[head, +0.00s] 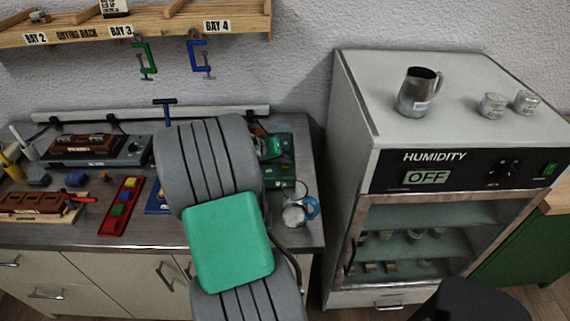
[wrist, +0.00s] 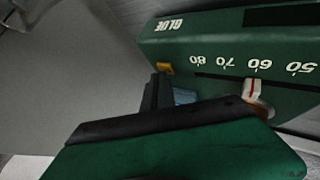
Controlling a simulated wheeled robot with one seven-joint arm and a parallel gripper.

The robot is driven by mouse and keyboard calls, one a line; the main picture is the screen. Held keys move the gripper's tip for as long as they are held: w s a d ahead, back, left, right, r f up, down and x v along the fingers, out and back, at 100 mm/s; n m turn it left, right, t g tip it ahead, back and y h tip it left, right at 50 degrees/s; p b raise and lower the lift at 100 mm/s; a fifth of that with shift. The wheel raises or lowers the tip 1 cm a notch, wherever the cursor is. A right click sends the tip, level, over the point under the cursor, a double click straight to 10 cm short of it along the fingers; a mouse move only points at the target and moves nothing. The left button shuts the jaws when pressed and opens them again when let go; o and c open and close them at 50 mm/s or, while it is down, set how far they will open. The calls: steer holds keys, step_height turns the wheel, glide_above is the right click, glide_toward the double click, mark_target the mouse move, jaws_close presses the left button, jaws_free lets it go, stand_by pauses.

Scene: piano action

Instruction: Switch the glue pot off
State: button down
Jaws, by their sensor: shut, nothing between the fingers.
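The glue pot is a green box (wrist: 215,40) marked GLUE, upside down in the wrist view. Its front has a scale from 50 to 80, a slider knob (wrist: 252,90) with a red mark near 60, and a small amber switch (wrist: 165,68) near the 80 end. A black display strip (wrist: 285,15) looks dark. In the head view the green glue pot (head: 284,172) is partly hidden behind my arm. My gripper (wrist: 158,90) is shut and empty, its dark fingertips close to the amber switch. I cannot tell whether they touch it.
The bench holds a grey device (head: 95,148), a red tray of coloured blocks (head: 121,205) and a blue-handled cup (head: 297,214) at right. A drying rack (head: 150,25) hangs above.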

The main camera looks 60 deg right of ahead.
mark_target(283, 166)
steer(key=shift+r+p, duration=0.3)
steer(key=shift+r, duration=0.3)
step_height(283, 166, up, 6)
steer(key=p, duration=0.4)
steer(key=w+a+r+n+t+y, duration=0.25)
steer(key=w+a, duration=0.45)
steer(key=a, duration=0.4)
steer(key=w+a+r+n+t+y, duration=0.1)
steer(key=w+a+r+n+t, duration=0.15)
steer(key=w+a, duration=0.7)
steer(key=s+a+n+t+y, duration=0.1)
steer(key=a+n, duration=0.3)
steer(key=a, duration=0.9)
steer(key=s+a+n+t+y, duration=0.1)
steer(key=s+a+n+y, duration=0.2)
steer(key=a, duration=1)
steer(key=shift+s+a+r+n+t+y, duration=0.15)
steer(key=shift+s+r+n+t+y, duration=0.25)
steer(key=shift+s, duration=0.35)
